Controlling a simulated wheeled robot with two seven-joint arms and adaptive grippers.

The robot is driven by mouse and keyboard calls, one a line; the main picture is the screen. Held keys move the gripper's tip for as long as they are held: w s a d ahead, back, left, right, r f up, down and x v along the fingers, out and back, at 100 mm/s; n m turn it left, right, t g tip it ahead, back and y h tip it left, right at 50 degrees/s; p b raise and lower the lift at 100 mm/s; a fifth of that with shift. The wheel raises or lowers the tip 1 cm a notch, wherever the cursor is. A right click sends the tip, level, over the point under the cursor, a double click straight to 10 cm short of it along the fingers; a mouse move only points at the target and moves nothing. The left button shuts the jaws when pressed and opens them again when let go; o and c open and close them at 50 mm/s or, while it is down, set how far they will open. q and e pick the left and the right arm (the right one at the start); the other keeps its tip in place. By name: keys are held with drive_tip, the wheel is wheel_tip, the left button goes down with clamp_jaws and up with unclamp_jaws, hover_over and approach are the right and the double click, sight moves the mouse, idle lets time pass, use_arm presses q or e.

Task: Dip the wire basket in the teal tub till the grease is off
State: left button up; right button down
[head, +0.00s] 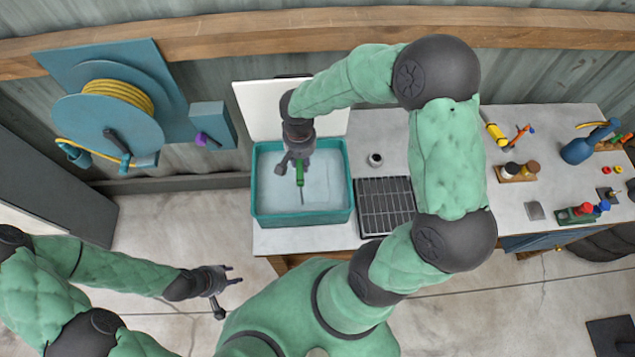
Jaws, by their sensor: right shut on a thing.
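The teal tub (256,214) stands on the left end of the counter and holds pale, cloudy liquid. My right gripper (298,168) is over the tub, shut on a green handle (300,174). A thin dark rod runs down from this handle towards the liquid. I take the handle to be part of the wire basket; its mesh cannot be made out, so I cannot tell how deep it is or whether grease is on it. My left gripper (228,287) is open and empty, over the floor in front of the counter.
A black slatted rack (384,207) lies right of the tub, with a small round cup-like thing (375,160) behind it. A white panel (270,108) stands behind the tub. Bottles and tools sit on the right counter. A hose reel (110,120) hangs at left.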

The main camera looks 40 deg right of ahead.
drive_tip(key=shift+r, duration=0.25)
drive_tip(key=shift+f, duration=0.15)
drive_tip(key=shift+f+b, duration=0.55)
drive_tip(key=shift+b, duration=0.1)
drive_tip(key=shift+r, duration=0.25)
drive_tip(key=shift+r+p, duration=0.35)
drive_tip(key=shift+r, duration=0.15)
wheel_tip(320, 180, up, 13)
drive_tip(key=p, duration=0.8)
drive_tip(key=shift+r+p, duration=0.2)
drive_tip(key=shift+p, duration=0.2)
idle(0.6)
